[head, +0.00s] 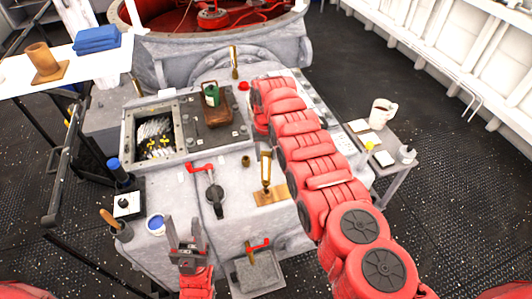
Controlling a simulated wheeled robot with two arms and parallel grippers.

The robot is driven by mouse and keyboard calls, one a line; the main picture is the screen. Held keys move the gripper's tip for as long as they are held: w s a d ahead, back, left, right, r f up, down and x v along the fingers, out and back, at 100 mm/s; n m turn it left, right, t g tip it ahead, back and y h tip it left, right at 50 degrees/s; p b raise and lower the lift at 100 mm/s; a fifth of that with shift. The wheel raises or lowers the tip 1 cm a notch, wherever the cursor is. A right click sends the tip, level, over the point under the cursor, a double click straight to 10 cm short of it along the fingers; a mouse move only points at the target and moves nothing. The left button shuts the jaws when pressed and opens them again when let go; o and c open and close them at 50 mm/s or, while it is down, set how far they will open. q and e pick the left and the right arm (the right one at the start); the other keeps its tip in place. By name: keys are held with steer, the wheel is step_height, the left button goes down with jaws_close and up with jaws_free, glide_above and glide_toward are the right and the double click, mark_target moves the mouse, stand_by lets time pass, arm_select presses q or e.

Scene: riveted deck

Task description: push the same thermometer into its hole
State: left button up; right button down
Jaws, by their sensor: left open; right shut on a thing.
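A brass thermometer (265,168) stands upright in the head view, over a flat brass plate (277,194) on the grey machine top. My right arm reaches in from the lower right, and its gripper (262,147) is shut at the thermometer's upper end. The fingertips are mostly hidden by the arm. I cannot tell how deep the thermometer's lower end sits. A second, similar brass instrument (234,62) stands at the back of the machine. My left gripper (187,238) is open and empty, low in front of the machine.
A short brass fitting (246,160) is just left of the thermometer. A red-handled valve (213,190) stands further left. An open bin (155,138) and a brown holder with a green item (216,105) are behind. A side table (393,160) holds a mug (382,112).

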steer(key=shift+f+b, duration=2.05)
steer(key=shift+f, duration=0.2)
stand_by(1.0)
steer(key=shift+c, duration=1.4)
jaws_free()
